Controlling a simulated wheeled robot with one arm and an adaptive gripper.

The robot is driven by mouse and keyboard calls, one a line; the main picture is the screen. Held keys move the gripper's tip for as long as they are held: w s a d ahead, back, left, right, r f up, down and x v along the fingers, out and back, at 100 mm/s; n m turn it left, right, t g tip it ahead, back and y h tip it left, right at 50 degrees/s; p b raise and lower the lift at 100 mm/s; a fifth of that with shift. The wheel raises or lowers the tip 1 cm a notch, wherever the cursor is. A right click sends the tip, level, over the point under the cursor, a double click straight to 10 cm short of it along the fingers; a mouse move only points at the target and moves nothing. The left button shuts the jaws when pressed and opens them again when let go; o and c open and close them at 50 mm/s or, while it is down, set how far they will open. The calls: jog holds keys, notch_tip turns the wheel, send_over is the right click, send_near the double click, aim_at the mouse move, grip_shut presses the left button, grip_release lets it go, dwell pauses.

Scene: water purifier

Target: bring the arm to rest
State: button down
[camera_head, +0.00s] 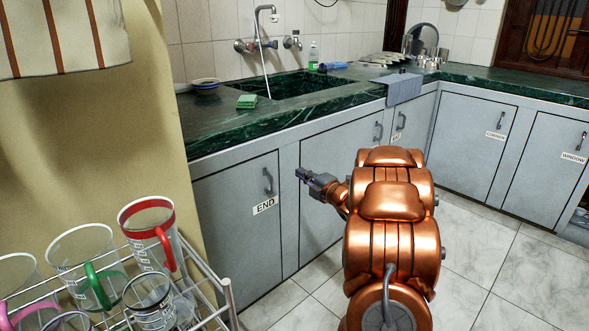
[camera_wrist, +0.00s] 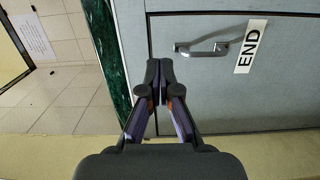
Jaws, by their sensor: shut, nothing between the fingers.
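My copper-coloured arm (camera_head: 392,220) stands in front of the grey cabinets in the head view. My gripper (camera_head: 301,174) points left toward the cabinet door marked END (camera_head: 237,225), apart from its handle (camera_head: 268,181). In the wrist view my gripper (camera_wrist: 160,72) has its fingertips together with nothing between them. The END label (camera_wrist: 248,45) and the door's handle (camera_wrist: 202,49) show beyond the fingertips, to the upper right. No object is held.
A green marble counter (camera_head: 240,122) with a sink (camera_head: 300,85) runs above the cabinets. A wire rack (camera_head: 205,290) with several measuring cups, one red-rimmed (camera_head: 147,230), stands at lower left. A sponge (camera_head: 246,101) lies by the sink. Tiled floor (camera_head: 490,255) is open on the right.

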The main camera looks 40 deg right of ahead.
jog(key=shift+s, duration=0.4)
jog(key=a+r+m+g+h+p, duration=0.4)
jog(key=r+m+g+p, duration=0.15)
jog(key=r+p, duration=0.5)
jog(key=s+a+r+m+g+h+p, duration=0.1)
jog(key=s+a+r+m+g+p, duration=0.2)
jog(key=s+a+r+m+p, duration=0.3)
jog(key=s+a+r+m+g+y+p, duration=0.1)
jog(key=s+a+r+m+g+p, duration=0.1)
jog(key=s+a+r+p, duration=0.3)
jog(key=s+a+r+m+g+y+p, duration=0.2)
jog(key=s+a+r+g+p, duration=0.3)
jog(key=s+a, duration=0.9)
jog(key=s+a+r+m+g+y+p, duration=0.2)
jog(key=s+a+r+g+p, duration=0.2)
jog(key=s+a+p, duration=0.6)
jog(key=s+r, duration=0.1)
jog(key=s, duration=0.4)
jog(key=shift+r, duration=0.25)
